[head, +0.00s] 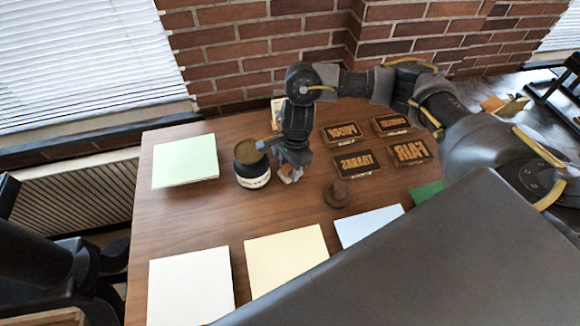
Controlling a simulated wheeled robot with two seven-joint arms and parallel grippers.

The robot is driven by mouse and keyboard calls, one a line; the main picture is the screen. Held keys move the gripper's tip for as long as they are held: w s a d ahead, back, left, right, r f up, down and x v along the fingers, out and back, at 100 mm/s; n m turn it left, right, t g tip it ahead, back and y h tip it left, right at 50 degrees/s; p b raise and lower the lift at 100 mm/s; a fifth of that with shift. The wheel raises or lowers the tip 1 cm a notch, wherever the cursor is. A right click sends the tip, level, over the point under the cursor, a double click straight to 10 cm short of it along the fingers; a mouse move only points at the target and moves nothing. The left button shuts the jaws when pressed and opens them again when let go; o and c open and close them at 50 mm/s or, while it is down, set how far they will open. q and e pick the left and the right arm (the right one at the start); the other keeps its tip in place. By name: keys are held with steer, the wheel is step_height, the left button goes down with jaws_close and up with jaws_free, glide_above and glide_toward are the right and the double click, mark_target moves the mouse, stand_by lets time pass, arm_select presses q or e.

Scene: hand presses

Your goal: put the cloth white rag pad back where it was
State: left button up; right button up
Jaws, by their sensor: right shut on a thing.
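My right gripper (283,160) reaches in from the right and points down above the table. The rag is just to the right of a black jar (252,176) with a white label and a brownish top. I cannot tell whether the rag touches the table. Dark links of my left arm show at the lower left; its fingers do not show.
Several printing blocks with raised letters, one reading FAIR backwards (406,151), lie right of the gripper. A dark knobbed stamp (338,193) stands near the middle. Green (185,162), white (190,287), cream (285,258) and blue (366,224) sheets lie on the wooden table (205,222).

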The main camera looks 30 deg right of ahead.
steer(key=shift+f, duration=0.55)
steer(key=shift+f, duration=0.15)
steer(key=o, duration=1)
steer(key=shift+c, duration=0.2)
steer(key=r, duration=0.4)
steer(key=d+r+b, duration=0.1)
steer(key=r, duration=0.7)
steer(key=shift+w+d+r+b, duration=0.1)
steer(key=shift+d+b, duration=0.15)
steer(key=shift+b, duration=0.15)
